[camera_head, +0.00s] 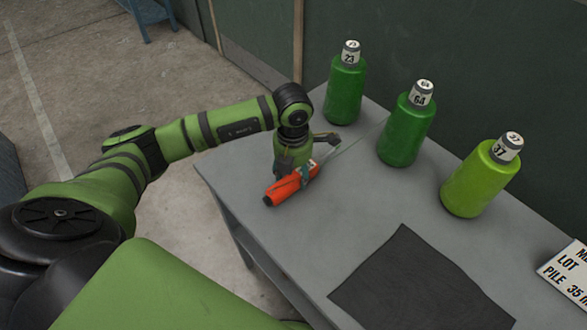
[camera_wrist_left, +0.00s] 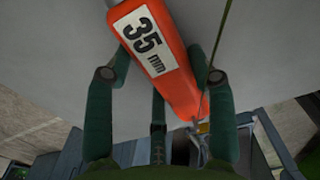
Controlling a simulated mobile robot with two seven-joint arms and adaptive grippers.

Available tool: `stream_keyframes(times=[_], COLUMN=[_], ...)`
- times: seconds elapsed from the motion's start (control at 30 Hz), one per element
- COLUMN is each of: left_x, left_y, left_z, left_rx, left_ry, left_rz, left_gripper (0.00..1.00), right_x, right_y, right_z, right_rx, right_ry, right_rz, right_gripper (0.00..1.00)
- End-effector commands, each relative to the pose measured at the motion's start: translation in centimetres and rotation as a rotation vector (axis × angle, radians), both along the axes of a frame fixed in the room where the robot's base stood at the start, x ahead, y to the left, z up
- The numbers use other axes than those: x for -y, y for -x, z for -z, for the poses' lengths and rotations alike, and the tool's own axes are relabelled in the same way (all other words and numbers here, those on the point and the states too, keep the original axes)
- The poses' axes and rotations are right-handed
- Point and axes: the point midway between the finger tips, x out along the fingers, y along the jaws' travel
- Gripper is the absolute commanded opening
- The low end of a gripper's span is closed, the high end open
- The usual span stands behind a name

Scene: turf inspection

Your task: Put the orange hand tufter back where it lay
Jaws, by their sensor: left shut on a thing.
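The orange hand tufter (camera_head: 284,189) is near the table's far left corner, its dark butt end pointing toward the lower left. My left gripper (camera_head: 304,170) is above it and shut on it. In the left wrist view the tufter (camera_wrist_left: 172,75), with a white "35 mm" label, lies between the two fingers of the gripper (camera_wrist_left: 160,62). I cannot tell whether the tufter touches the table top. A thin green yarn runs from it toward the middle green cone. My right gripper is not in view.
Table surface between tufter and patch is clear.

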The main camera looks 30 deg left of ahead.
Motion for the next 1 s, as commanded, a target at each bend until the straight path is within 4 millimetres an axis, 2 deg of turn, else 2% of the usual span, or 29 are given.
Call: stream_keyframes(times=[0.23, 0.27, 0.3, 0.73, 0.87, 1.0], left_x=[0.0, 0.0, 0.0, 0.0, 0.0, 0.0], left_y=[-0.1, 0.0, 0.0, -0.1, -0.2, -0.1], left_z=[0.3, 0.2, 0.2, -0.3, -2.1, -5.1], left_rx=[0.003, 0.001, 0.000, 0.003, 0.007, 0.008], left_ry=[0.001, 0.000, 0.000, 0.001, 0.000, 0.001], left_rz=[0.000, 0.000, 0.000, -0.001, 0.000, 0.001], left_gripper=[0.11, 0.68, 0.79, 0.79, 0.79, 0.79], right_x=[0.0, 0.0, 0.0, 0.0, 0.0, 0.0], right_y=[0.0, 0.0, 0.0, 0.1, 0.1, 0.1], right_z=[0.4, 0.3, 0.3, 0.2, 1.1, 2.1], right_rx=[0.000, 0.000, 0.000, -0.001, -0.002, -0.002], right_ry=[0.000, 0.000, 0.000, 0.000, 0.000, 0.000], right_rz=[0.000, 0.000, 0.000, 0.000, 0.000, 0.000], right_gripper=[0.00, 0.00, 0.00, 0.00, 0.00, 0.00])
